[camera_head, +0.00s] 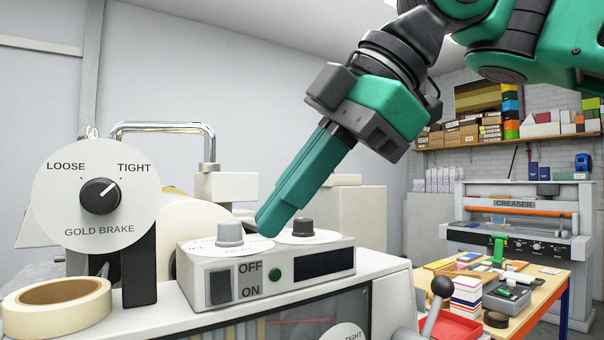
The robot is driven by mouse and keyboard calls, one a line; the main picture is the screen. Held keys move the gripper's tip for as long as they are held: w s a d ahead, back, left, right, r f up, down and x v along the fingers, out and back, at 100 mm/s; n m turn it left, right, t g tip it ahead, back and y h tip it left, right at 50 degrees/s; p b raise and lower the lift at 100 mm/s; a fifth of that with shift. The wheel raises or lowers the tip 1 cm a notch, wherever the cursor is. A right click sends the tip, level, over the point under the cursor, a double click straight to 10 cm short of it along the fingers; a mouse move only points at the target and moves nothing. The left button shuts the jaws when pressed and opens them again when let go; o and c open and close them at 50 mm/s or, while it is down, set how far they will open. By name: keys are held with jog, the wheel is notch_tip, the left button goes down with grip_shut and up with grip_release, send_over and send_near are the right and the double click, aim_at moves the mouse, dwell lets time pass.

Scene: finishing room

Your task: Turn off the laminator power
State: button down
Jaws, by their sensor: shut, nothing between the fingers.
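The laminator's white control box (262,252) stands on the machine in the middle of the view. On its front face are a dark rocker switch (221,286) beside the words OFF and ON, a green button or lamp (274,274) and a dark display (315,263). A grey knob (230,232) and a black knob (303,227) stand on its top. My gripper (267,222) is shut and empty, with its green fingers slanting down to the left. Its tips appear over the box's top between the two knobs; I cannot tell whether they touch it.
A large round GOLD BRAKE dial (97,195) stands left of the box, with a tape roll (57,308) below it. A metal bar handle (165,126) rises behind. A black ball lever (442,287) is at front right. A cluttered wooden table (540,290) and a creaser (520,222) stand at right.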

jog(key=shift+w+a+r+v, duration=0.1)
jog(key=shift+v, duration=0.6)
jog(key=shift+w+a+r+v, duration=0.1)
jog(key=shift+w+v, duration=0.05)
jog(key=shift+v, duration=0.55)
jog(key=shift+w+r+v, duration=0.1)
jog(key=shift+v, duration=0.6)
jog(key=w+d+f+m+h, duration=0.2)
jog(key=w+d+f+m, duration=0.3)
jog(key=d+f+m, duration=0.45)
jog(key=w+d+f+m+h, duration=0.2)
jog(key=w+d+f+m, duration=0.45)
jog(key=d+f, duration=0.6)
jog(key=s+d+f+m+g+h, duration=0.1)
jog(key=s+d+f+m, duration=0.5)
jog(key=f, duration=0.6)
jog(key=s+d+f+m+g+h, duration=0.1)
jog(key=s+d+f+m+h, duration=0.1)
jog(key=s+d+f+m, duration=0.5)
jog(key=s+d+f, duration=0.4)
jog(key=f, duration=0.1)
jog(key=shift+d+f+g, duration=0.25)
jog(key=shift+f+g, duration=0.05)
jog(key=shift+f, duration=0.05)
